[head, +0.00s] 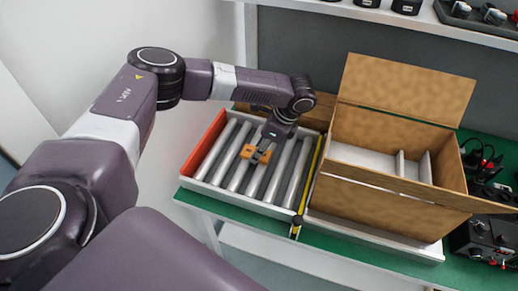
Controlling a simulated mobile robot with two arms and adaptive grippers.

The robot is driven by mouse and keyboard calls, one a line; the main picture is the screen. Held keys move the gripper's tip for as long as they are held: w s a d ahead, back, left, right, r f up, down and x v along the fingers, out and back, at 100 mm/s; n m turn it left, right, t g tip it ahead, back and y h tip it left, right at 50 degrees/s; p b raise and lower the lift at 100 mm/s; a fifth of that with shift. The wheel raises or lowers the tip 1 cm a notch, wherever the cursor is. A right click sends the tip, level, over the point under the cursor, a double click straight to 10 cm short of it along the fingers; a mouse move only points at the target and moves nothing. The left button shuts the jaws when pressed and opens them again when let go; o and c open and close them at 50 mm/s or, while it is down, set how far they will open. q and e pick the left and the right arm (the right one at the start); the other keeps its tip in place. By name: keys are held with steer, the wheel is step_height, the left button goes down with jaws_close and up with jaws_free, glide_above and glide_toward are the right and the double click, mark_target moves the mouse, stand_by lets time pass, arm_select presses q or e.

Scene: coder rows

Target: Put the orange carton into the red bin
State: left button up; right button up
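A small orange block, which looks like the orange carton (247,152), is over the grey rollers of a roller tray (222,182). My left gripper (262,154) points down at it, with its fingers at the carton and covering part of it. I cannot tell whether the fingers are closed on the carton, or whether it rests on the rollers or is lifted. I see no clear red bin; the only large red surface is the panel (205,145) at the tray's left end. My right gripper is not in view.
A large open cardboard box (385,190) with raised flaps and white dividers stands right of the tray. A yellow-black strip (310,172) runs between them. Black devices (485,235) and cables lie at the far right. A shelf (400,20) crosses the top. Green tabletop (240,212) shows in front.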

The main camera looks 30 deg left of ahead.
arm_select(q)
steer(key=shift+f, duration=0.1)
steer(key=o, duration=0.9)
